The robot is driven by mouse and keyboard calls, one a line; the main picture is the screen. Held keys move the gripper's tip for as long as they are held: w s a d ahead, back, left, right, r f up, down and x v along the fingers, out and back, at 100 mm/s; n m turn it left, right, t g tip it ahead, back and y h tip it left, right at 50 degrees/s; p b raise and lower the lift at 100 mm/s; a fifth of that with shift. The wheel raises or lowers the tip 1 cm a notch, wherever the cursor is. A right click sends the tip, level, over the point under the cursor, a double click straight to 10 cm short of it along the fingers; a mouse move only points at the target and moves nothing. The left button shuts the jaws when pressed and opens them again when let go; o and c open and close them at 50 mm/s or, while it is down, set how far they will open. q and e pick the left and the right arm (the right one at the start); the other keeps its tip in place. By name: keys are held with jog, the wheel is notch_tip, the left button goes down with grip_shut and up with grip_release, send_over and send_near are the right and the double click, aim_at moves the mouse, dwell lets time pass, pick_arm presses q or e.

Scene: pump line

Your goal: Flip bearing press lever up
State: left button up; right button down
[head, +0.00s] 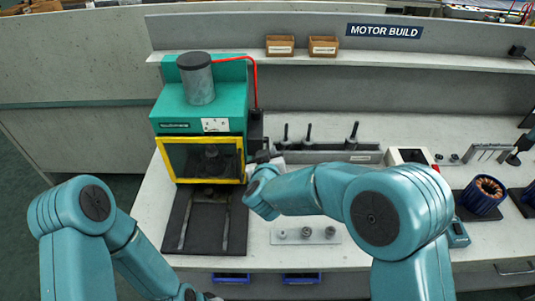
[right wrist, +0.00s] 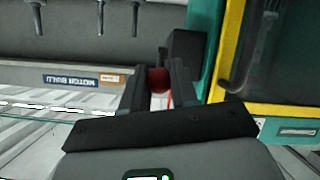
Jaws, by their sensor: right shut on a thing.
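The bearing press (head: 200,105) is a green machine with a grey cylinder on top and a yellow-framed guard at its front. A black box (head: 256,130) is on its right side and also shows in the right wrist view (right wrist: 186,52). My right gripper (right wrist: 157,88) is shut on the red knob (right wrist: 158,78) of the press lever, beside the black box. The lever's shaft is mostly hidden, so its angle cannot be told. In the head view my right wrist hides the knob. My left arm is low at the left; its gripper is out of view.
A dark plate with rails (head: 205,225) lies before the press. A grey rack with upright tools (head: 330,153) stands to its right, and a light plate with small metal parts (head: 305,236) lies nearer. A blue motor stator (head: 483,195) is at the far right.

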pick_arm(q)
jog(key=shift+w+r+p, duration=0.35)
jog(key=shift+r+p, duration=0.2)
jog(key=shift+r, duration=0.25)
pick_arm(e)
jog(key=shift+w+r, duration=0.25)
jog(key=shift+r, duration=0.35)
jog(key=shift+w+r, duration=0.2)
jog(key=shift+r, duration=0.35)
jog(key=c, duration=0.9)
grip_release()
pick_arm(q)
jog(key=shift+w, duration=0.1)
pick_arm(e)
jog(key=shift+f, duration=0.15)
jog(key=shift+s, duration=0.5)
pick_arm(q)
notch_tip(320, 180, down, 2)
jog(key=shift+b, duration=1)
pick_arm(e)
jog(key=v, duration=1.5)
jog(key=shift+s, duration=0.15)
